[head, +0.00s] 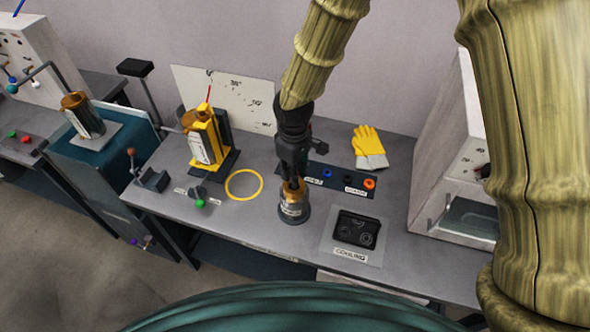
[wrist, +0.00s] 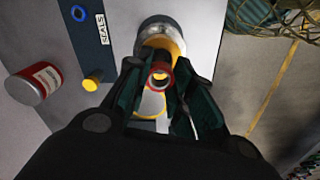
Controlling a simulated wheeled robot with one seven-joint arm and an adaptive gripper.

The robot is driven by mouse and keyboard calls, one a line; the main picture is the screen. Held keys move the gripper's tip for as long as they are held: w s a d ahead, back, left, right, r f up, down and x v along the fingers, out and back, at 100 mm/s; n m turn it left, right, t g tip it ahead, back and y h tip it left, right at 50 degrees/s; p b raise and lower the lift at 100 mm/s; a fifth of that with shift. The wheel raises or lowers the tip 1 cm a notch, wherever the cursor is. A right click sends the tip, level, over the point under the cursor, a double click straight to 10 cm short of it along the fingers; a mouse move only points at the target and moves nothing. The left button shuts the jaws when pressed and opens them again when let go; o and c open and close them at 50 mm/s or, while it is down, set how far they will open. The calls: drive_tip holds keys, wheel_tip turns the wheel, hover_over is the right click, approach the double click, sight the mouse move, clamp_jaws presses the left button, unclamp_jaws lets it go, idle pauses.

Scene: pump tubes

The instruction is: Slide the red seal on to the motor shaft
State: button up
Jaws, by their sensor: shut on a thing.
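My gripper (head: 293,183) points down over a short motor-like cylinder (head: 294,210) with a brass-coloured top and dark base, on the grey bench. In the wrist view, my gripper (wrist: 160,68) is shut on the red seal (wrist: 160,82), a small ring held between the fingertips. The cylinder's silver rim and golden top (wrist: 165,24) show just beyond the fingertips. The motor shaft cannot be made out clearly. I cannot tell whether the seal touches or surrounds it. In the head view the fingers hide the seal.
A dark strip (head: 313,180) with blue, black and orange rings lies behind right. A yellow glove (head: 369,147), a dark tray (head: 357,229) and a yellow loop (head: 244,184) lie around. A yellow pump (head: 205,138) stands left. In the wrist view, a red-labelled can (wrist: 38,82) lies left.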

drive_tip(key=shift+f+b, duration=0.4)
drive_tip(key=shift+f, duration=0.45)
drive_tip(key=o, duration=1.1)
drive_tip(key=shift+c, duration=0.2)
wheel_tip(320, 180, up, 12)
idle(0.7)
